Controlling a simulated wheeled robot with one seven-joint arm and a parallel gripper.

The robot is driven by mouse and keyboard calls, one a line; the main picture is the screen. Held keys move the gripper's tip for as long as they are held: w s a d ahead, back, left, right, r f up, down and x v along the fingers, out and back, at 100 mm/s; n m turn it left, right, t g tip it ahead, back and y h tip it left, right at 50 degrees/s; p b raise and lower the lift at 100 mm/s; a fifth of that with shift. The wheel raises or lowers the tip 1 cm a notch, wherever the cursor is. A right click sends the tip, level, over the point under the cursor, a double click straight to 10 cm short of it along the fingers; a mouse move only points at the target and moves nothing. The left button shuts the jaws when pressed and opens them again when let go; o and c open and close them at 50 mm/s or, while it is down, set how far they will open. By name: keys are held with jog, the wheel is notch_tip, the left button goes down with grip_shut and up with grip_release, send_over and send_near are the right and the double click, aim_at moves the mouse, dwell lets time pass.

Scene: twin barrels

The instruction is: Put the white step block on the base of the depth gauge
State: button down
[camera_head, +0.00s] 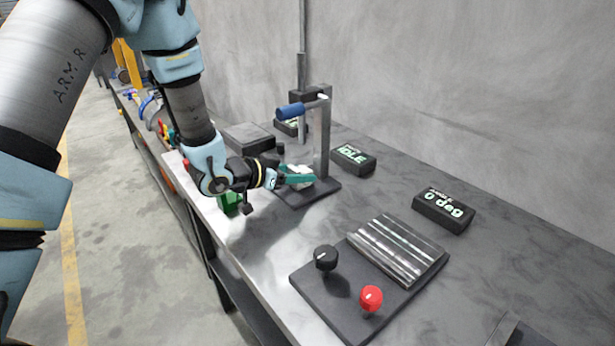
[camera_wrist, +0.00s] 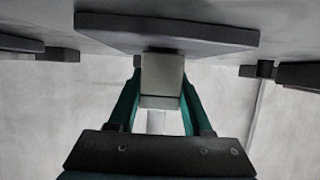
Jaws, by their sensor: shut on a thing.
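The depth gauge stands on the bench in the head view, with an upright post (camera_head: 322,140), a blue-handled lever (camera_head: 291,110) and a flat dark base (camera_head: 322,190). My gripper (camera_head: 298,178) has teal fingers and reaches in from the left over this base. It is shut on the white step block (camera_head: 301,170), which the fingers partly hide. In the wrist view the white step block (camera_wrist: 162,75) sits between the teal fingers of my gripper (camera_wrist: 160,88), close to the dark base plate (camera_wrist: 100,22). I cannot tell whether the block touches the base.
An "IDLE" display (camera_head: 353,158) stands right of the gauge. A "0 deg" display (camera_head: 443,210) is further right. In front lies a dark plate with a ribbed metal block (camera_head: 398,248), a black knob (camera_head: 326,258) and a red knob (camera_head: 371,298). A green object (camera_head: 230,203) is below my wrist.

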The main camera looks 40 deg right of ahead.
jog(key=shift+f, duration=0.15)
jog(key=shift+c, duration=1.6)
grip_release()
jog(key=shift+f, duration=0.1)
jog(key=shift+r, duration=0.3)
jog(key=b+v, duration=0.2)
jog(key=v, duration=1)
jog(key=shift+a+f, duration=0.15)
